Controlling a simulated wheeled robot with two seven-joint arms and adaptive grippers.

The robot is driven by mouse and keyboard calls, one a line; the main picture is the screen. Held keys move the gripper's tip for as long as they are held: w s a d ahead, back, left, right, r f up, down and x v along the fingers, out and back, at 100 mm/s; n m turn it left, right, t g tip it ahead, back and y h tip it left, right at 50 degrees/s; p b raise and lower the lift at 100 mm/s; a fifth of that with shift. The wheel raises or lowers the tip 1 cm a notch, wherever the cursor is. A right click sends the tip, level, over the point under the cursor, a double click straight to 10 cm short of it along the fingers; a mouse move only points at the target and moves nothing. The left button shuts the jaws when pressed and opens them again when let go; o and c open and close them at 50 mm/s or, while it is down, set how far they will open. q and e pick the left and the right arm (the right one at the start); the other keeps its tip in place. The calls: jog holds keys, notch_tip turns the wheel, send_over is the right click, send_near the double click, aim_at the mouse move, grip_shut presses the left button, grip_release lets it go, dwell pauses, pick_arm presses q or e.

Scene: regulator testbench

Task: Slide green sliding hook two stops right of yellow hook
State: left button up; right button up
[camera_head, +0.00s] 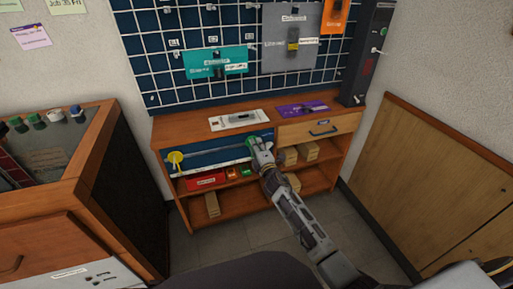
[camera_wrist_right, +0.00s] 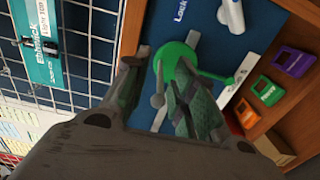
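The yellow hook (camera_head: 176,158) is at the left end of the blue rail panel on the front of the low cabinet. The green sliding hook (camera_wrist_right: 178,62) shows in the right wrist view as a round green disc with a green arm reaching to the right. In the head view, the green hook (camera_head: 249,141) is mostly hidden by my right gripper (camera_head: 254,144), well right of the yellow hook. In the wrist view, the fingers of my right gripper (camera_wrist_right: 160,88) are apart, with part of the green hook in the gap. Contact cannot be told. My left gripper is not in view.
A drawer (camera_head: 320,128) is right of the rail panel. Shelves below hold a red box (camera_head: 205,180) and wooden blocks. A wooden console (camera_head: 85,160) stands at left.

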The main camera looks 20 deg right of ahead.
grip_shut()
